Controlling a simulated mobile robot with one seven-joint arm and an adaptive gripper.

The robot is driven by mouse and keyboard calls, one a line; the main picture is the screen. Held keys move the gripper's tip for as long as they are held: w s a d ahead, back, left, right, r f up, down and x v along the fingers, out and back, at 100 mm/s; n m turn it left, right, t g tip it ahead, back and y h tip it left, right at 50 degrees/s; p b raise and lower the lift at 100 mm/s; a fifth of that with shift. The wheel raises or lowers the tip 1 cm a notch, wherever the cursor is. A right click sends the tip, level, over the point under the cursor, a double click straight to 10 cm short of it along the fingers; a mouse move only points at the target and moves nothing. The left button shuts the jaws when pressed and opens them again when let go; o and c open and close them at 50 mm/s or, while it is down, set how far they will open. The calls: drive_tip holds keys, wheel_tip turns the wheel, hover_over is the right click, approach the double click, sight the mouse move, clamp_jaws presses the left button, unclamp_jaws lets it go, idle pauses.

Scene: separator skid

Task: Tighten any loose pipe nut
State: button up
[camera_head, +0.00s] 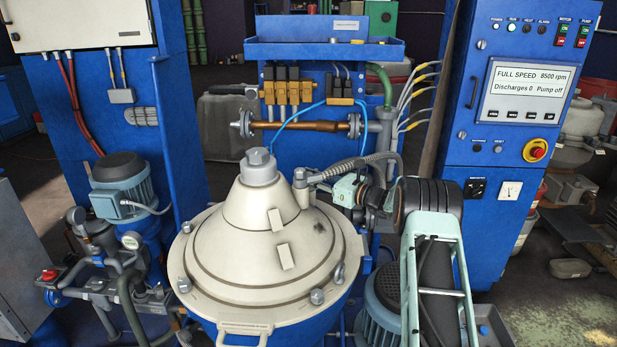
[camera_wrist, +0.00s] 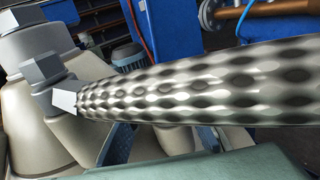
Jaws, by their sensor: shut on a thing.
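A hose union with a grey hex nut (camera_head: 300,177) stands on the right side of the beige separator hood (camera_head: 235,250). In the wrist view the hex nut (camera_wrist: 44,72) is at the left, with a pale hex end piece where the corrugated metal hose (camera_wrist: 200,82) starts. The hose also runs right in the head view (camera_head: 345,168). My gripper (camera_head: 338,189) is just below and beside the hose, right of the nut. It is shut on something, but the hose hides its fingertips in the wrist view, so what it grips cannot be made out.
A copper pipe (camera_head: 300,125) with flanged ends crosses the blue panel behind. A blue tray (camera_head: 320,48) sits above it. The control cabinet (camera_head: 520,130) stands at the right, reading full speed. A motor (camera_head: 122,185) and valves stand at the left.

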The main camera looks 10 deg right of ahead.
drive_tip(key=shift+r+t, duration=0.1)
drive_tip(key=shift+t, duration=0.2)
clamp_jaws()
drive_tip(key=shift+m+t+h+b, duration=0.4)
drive_tip(key=shift+m+t+h, duration=0.2)
drive_tip(key=shift+m+h, duration=0.15)
drive_tip(key=shift+m+t+h+b, duration=0.8)
drive_tip(key=shift+m+h+b, duration=0.05)
drive_tip(key=shift+h+b, duration=0.3)
drive_tip(key=shift+m+t+h+b, duration=0.4)
drive_tip(key=shift+m+h+b, duration=0.2)
drive_tip(key=shift+h+b, duration=0.3)
drive_tip(key=o, duration=1.1)
unclamp_jaws()
